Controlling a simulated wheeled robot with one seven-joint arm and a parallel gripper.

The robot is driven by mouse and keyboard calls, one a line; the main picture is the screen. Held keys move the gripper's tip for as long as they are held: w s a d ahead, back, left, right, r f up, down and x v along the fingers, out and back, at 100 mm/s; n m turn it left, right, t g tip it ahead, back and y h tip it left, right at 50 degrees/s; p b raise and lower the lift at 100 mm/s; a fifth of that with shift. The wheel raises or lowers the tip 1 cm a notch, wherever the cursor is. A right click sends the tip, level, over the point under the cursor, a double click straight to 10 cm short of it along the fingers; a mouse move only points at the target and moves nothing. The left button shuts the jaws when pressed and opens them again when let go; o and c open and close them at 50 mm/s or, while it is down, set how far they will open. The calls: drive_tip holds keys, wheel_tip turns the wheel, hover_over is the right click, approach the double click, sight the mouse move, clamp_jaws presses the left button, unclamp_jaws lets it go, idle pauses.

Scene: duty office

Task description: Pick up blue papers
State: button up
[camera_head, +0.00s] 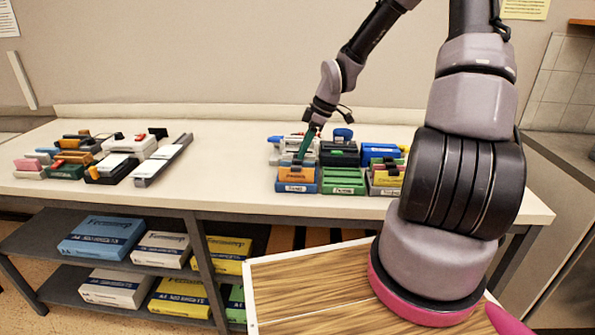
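A blue paper pack (102,238) with dark lettering lies flat on the upper shelf under the table, at the left. My arm reaches over the table, and my gripper (306,145) points down at the group of small coloured boxes right of centre. It is far to the right of the blue pack and above its level. A dark green strip shows at the gripper's tip. I cannot tell whether it is a finger or something held, nor whether the gripper is open or shut.
White (161,249) and yellow (228,254) packs lie right of the blue one; more packs lie on the lower shelf. Staplers and hole punches (100,155) crowd the table's left. The tabletop (225,170) is clear between groups. A wood-patterned panel (310,285) is in front.

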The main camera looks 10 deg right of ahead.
drive_tip(key=x, duration=0.4)
drive_tip(key=shift+a+f, duration=0.15)
drive_tip(key=shift+f, duration=0.1)
clamp_jaws()
drive_tip(key=shift+r, duration=0.1)
